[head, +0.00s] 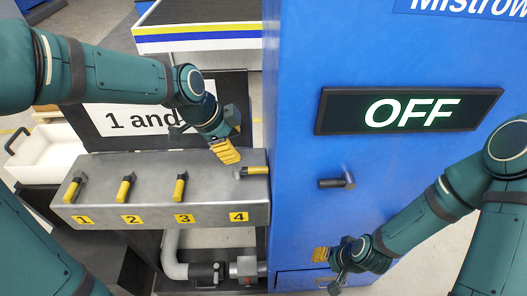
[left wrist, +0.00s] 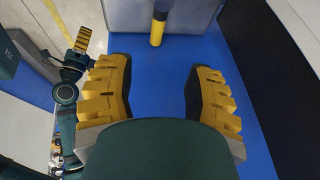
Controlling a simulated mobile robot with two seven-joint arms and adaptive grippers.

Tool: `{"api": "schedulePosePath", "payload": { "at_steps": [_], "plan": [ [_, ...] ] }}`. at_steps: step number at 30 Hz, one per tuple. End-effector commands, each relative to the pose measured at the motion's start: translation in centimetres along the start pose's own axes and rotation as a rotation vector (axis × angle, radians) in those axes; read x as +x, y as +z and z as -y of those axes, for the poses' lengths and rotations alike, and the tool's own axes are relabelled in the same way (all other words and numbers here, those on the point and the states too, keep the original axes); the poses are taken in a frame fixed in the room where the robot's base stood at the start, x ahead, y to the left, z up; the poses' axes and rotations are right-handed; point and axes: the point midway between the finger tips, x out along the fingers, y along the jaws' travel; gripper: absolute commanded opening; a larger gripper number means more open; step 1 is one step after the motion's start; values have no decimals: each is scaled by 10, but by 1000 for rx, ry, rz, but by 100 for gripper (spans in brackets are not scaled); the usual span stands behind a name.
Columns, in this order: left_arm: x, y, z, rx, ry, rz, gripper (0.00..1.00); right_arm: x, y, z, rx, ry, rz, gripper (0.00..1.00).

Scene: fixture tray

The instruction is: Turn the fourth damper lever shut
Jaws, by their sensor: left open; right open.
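The fourth damper lever (head: 256,171) has a yellow handle that points right, toward the blue cabinet, above the yellow label 4 on the grey box (head: 150,205). Levers one (head: 74,187), two (head: 125,188) and three (head: 180,187) have their handles pointing down toward the front. My left gripper (head: 226,152) is just above and left of the fourth lever, open and empty. In the left wrist view a yellow handle (left wrist: 158,28), apparently the fourth lever's, lies ahead of the open fingers (left wrist: 160,88), not between them. My right gripper (head: 322,256) is open and empty low by the cabinet.
The blue cabinet (head: 300,50) stands close to the right of the fourth lever. It has a display (head: 410,112) reading OFF and a dark knob (head: 337,182). A sign (head: 125,117), partly hidden by my left arm, reads "1 and". Grey pipework (head: 172,258) runs below the box.

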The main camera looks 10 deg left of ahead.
Motion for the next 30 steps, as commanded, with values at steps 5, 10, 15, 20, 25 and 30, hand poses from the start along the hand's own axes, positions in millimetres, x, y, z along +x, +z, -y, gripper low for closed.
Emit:
{"api": "schedulePosePath", "payload": {
  "at_steps": [5, 10, 15, 20, 25, 30],
  "plan": [
    [6, -1, 0, 18, 3, 0, 52, 1, 1, -1, 2, 1, 2, 47],
    [34, 0, -1, 17, 6, 1, 52, 4, 2, -2, 1, 1, 5, 47],
    [69, 0, -1, 15, 6, 1, 52, 7, 4, -4, 0, 0, 8, 47],
    [99, 0, -1, 15, 5, 1, 52, 10, 6, -5, -1, 0, 11, 47],
    [122, 0, -1, 14, 3, 0, 52, 12, 7, -5, -2, 0, 14, 47],
    [133, -1, 0, 15, 2, 0, 52, 13, 7, -6, -3, 0, 15, 47]
  ]
}}
